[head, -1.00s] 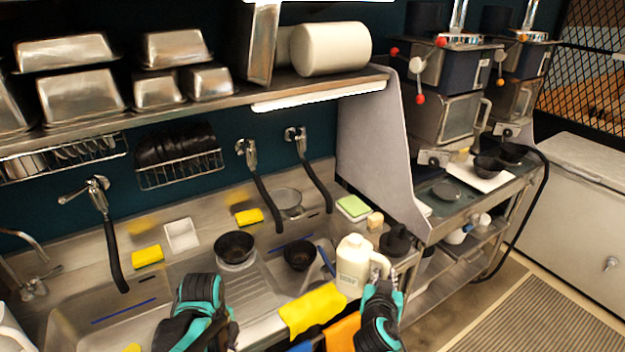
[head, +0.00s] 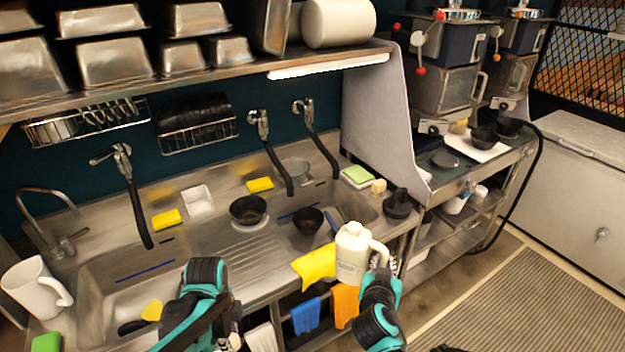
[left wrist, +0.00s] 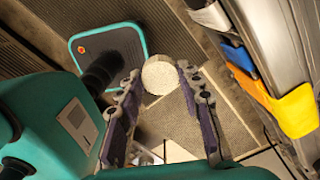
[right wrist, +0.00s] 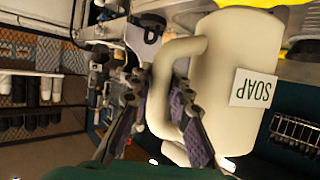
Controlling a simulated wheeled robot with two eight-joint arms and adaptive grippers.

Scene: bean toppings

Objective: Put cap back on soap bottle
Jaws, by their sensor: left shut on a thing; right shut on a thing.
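The cream soap bottle (head: 350,255) is held by its handle in my right gripper (head: 377,277), in front of the counter edge. In the right wrist view the fingers (right wrist: 158,105) close around the handle of the bottle (right wrist: 222,70), whose SOAP label shows. The bottle's top looks uncapped in the head view. My left gripper (head: 225,343) is at the lower left of the bottle, apart from it, with its fingers mostly hidden. In the left wrist view a pale round piece, seemingly the cap (left wrist: 158,75), is between its fingertips (left wrist: 160,78).
The sink counter holds black bowls (head: 248,210), yellow sponges (head: 167,219) and a white mug (head: 36,288). A yellow cloth (head: 315,265) lies on the front edge; blue (head: 306,317) and orange (head: 345,305) cloths hang below. Floor at the right is clear.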

